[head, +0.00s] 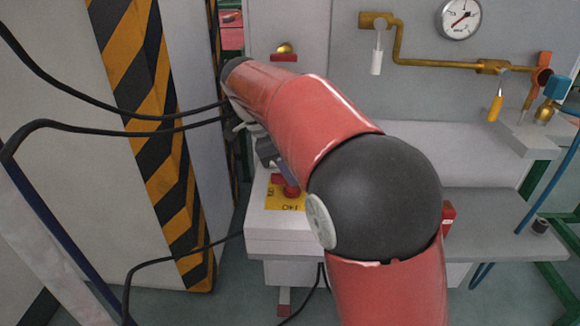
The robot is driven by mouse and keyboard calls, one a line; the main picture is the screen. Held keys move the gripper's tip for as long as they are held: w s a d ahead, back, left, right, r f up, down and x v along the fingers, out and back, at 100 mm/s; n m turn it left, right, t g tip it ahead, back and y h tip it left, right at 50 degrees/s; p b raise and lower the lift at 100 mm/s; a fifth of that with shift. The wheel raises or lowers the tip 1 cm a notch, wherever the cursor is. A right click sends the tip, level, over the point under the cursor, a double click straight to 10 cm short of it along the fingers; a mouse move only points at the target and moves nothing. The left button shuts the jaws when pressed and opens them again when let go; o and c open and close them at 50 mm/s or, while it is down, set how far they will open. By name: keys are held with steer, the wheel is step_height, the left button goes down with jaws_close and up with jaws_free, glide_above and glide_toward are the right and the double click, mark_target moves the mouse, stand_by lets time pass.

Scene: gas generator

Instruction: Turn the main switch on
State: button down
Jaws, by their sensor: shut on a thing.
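The main switch (291,190) is a red knob on a yellow label plate (283,205) with dark lettering, on the near end of the light grey cabinet. My arm covers its right side, so which way it is turned cannot be told. My gripper (279,173) reaches down to the switch from above left and is shut on the red knob. Its fingers are small here and partly hidden behind my red arm link.
A pressure gauge (460,18), brass pipe (437,63) and valves with white (377,61) and yellow (495,108) handles are at the back right. A yellow-black striped post (164,160) stands close left. Black cables (100,127) cross the left side.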

stand_by(0.4)
steer(key=c, duration=1.4)
jaws_free()
steer(key=shift+o, duration=0.2)
steer(key=p+v, duration=0.1)
steer(key=v, duration=0.6)
steer(key=shift+a+r, duration=0.15)
steer(key=shift+r, duration=0.25)
steer(key=s+d+n+t+y, duration=0.2)
steer(key=s+d+n+y, duration=0.1)
steer(key=s+d+n, duration=0.75)
steer(key=s+d+f+n+t+y, duration=0.1)
steer(key=s+d+f+n+t, duration=0.3)
steer(key=s+d+f+n, duration=0.2)
steer(key=s+f+n, duration=0.2)
steer(key=s+f, duration=0.2)
steer(key=s, duration=0.2)
steer(key=shift+s+f+y, duration=0.2)
steer(key=shift+f+y, duration=0.1)
